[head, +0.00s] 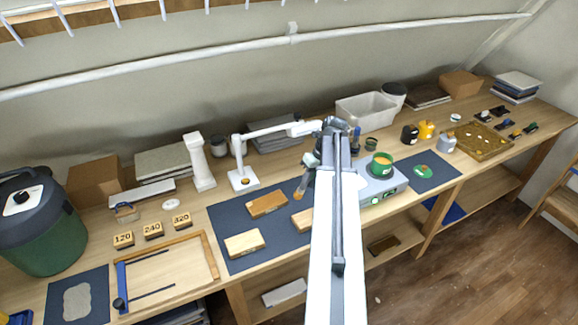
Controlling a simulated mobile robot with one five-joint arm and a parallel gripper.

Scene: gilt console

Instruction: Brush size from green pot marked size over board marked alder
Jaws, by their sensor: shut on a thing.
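My gripper (309,166) points down over the dark blue mat and is shut on a brush (301,188). The amber brush tip hangs between two boards in the picture; its height above them cannot be told. Three wooden boards lie on the mat: a browner one (267,204) at the back, a pale one (243,243) at the front left, and another pale one (301,220) partly hidden by my arm. Their markings are too small to read. A green pot (382,168) with yellowish contents stands on a grey warmer, right of my arm; its marking is unreadable.
A white jointed lamp (243,178) and white column (199,163) stand behind the mat (223,221). Blocks marked 120, 240 (153,230) and 320 sit left. A grey bin (366,112) is behind the pot; a green lid (422,171) lies right on another mat.

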